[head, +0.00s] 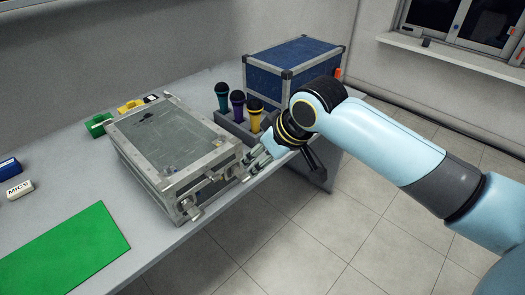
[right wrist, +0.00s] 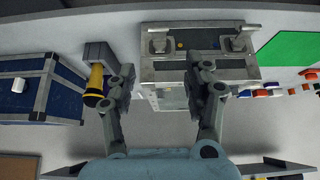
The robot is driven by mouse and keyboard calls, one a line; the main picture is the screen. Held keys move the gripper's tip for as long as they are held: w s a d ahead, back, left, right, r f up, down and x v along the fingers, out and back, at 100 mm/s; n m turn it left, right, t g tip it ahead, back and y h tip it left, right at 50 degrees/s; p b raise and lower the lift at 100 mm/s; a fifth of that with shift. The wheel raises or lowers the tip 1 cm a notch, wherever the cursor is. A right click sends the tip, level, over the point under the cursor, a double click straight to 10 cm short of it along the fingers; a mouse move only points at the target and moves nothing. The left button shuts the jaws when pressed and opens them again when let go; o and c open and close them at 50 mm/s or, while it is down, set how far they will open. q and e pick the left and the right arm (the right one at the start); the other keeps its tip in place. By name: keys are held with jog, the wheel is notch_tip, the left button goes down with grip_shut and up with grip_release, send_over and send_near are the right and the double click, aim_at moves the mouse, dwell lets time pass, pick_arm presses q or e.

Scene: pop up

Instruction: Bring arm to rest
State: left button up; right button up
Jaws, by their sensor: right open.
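My right arm reaches in from the right in the head view. Its gripper (head: 258,163) is just off the front right corner of a silver-edged case (head: 160,140), beside the microphone holder. In the right wrist view the gripper (right wrist: 160,85) is open, its fingers spread apart with nothing between them. The case also shows there, with two latches (right wrist: 160,43) on the side facing the camera. Whether a finger touches the case I cannot tell. My left gripper is not in view.
Teal, purple and yellow (head: 255,113) microphones stand in a grey holder (head: 232,128). A blue trunk (head: 290,72) stands behind. A green mat (head: 65,250) lies front left, with small blocks (head: 98,124) farther back. Open floor (head: 320,235) lies right of the table edge.

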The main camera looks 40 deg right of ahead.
dwell(0.5)
jog(key=s+f+m+g+b, duration=0.15)
jog(key=s+f+b, duration=0.4)
jog(key=f, duration=0.85)
jog(key=s+f+g+b, duration=0.25)
jog(key=s+f, duration=0.55)
jog(key=f, duration=0.7)
jog(key=s+f+b, duration=0.1)
jog(key=s+f, duration=0.8)
jog(key=s, duration=0.4)
jog(key=s+f+g+h+b, duration=0.1)
jog(key=s+f+b, duration=0.1)
jog(key=s+f, duration=0.7)
jog(key=s+n, duration=0.1)
jog(key=s, duration=0.3)
jog(key=shift+a+f+g, duration=0.2)
jog(key=shift+f+g, duration=0.1)
jog(key=shift+f, duration=0.1)
